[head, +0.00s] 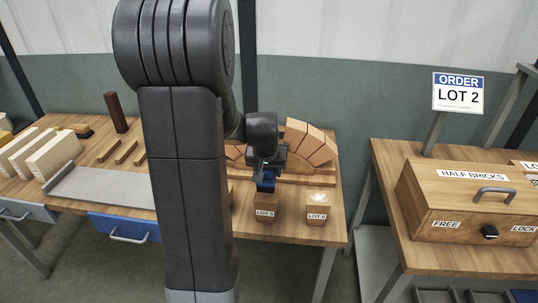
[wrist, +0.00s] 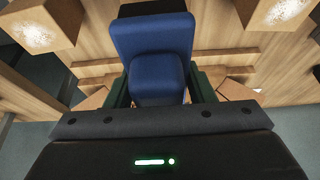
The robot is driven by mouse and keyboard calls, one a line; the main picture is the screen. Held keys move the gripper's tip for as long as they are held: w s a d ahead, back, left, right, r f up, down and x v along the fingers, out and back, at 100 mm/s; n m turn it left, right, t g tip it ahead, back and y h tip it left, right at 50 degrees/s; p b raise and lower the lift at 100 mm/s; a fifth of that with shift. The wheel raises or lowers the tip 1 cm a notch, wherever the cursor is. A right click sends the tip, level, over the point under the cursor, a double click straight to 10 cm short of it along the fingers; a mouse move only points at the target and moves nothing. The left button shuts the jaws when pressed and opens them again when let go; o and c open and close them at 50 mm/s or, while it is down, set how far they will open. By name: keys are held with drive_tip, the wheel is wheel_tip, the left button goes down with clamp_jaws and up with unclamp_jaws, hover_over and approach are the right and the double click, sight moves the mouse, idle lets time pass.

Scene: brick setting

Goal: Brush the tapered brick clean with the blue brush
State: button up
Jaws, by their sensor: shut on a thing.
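My gripper (head: 265,162) is shut on the blue brush (head: 266,181), which points down over the brick labelled LOT 5 (head: 266,208). The brush's blue body (wrist: 153,42) fills the middle of the wrist view between the fingers, with a dark end at the top edge. I cannot tell whether the brush touches the LOT 5 brick, whose top is mostly hidden. The brick labelled LOT 6 (head: 317,207) stands to its right with a whitish patch on top. Two bricks with whitish patches show in the wrist view, at upper left (wrist: 42,30) and upper right (wrist: 285,10). Which brick is tapered is unclear.
An arch of orange bricks (head: 311,142) stands behind the lot bricks. Pale slabs (head: 55,154) and a grey tray (head: 100,187) lie at left. A HALF BRICKS box (head: 465,205) and an ORDER LOT 2 sign (head: 458,93) stand at right. My arm hides the bench's middle.

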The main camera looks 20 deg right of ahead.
drive_tip(key=shift+r+p, duration=1.15)
drive_tip(key=shift+r, duration=0.95)
